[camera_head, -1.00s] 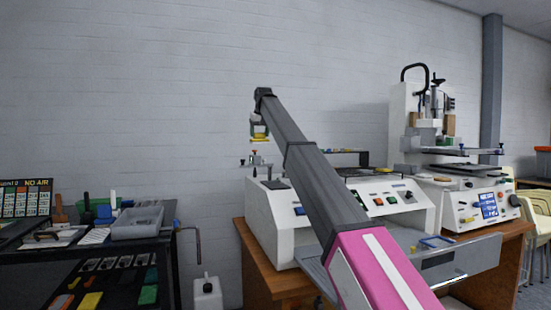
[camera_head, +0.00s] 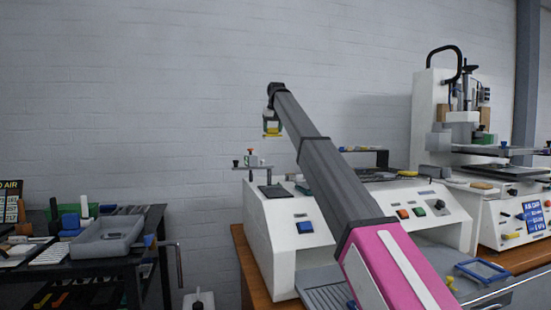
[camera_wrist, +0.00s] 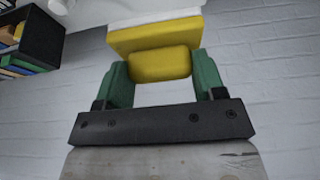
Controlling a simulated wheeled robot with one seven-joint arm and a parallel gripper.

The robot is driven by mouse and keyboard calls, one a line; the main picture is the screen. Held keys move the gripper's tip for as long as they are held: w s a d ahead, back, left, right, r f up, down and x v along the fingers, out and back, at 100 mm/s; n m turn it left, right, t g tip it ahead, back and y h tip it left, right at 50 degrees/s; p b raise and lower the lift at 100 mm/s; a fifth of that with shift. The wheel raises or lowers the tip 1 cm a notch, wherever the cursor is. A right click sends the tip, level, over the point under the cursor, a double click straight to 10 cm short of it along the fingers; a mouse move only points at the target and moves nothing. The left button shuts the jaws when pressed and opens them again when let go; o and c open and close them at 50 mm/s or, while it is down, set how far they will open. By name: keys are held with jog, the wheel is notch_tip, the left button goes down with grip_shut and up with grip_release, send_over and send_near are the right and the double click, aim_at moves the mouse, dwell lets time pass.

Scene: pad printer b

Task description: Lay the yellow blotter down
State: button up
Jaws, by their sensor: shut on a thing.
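The yellow blotter (camera_wrist: 160,64) is between the green fingers of my gripper (camera_wrist: 159,80) in the wrist view, with a wider yellow part and a white part beyond it. My gripper is shut on the blotter. In the head view the gripper (camera_head: 271,122) is small, raised in front of the wall above the left end of the white machine, with the yellow blotter (camera_head: 272,132) at its lower end. The blotter is in the air and touches no surface that I can see.
The white machine (camera_head: 285,240) with buttons stands on a wooden bench below my arm. A taller white printer (camera_head: 430,115) stands to the right. At the left, a dark cart (camera_head: 130,265) carries a grey tray (camera_head: 105,238) and tools. Wall space lies between cart and machine.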

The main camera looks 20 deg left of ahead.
notch_tip(320, 180, down, 14)
jog(key=shift+w, duration=0.3)
jog(key=shift+s, duration=0.1)
dwell(0.3)
jog(key=shift+f, duration=3)
jog(key=shift+f, duration=0.5)
jog(key=o, duration=0.7)
jog(key=shift+r, duration=0.1)
jog(key=shift+v, duration=1.35)
jog(key=shift+o, duration=0.3)
jog(key=shift+d, duration=0.1)
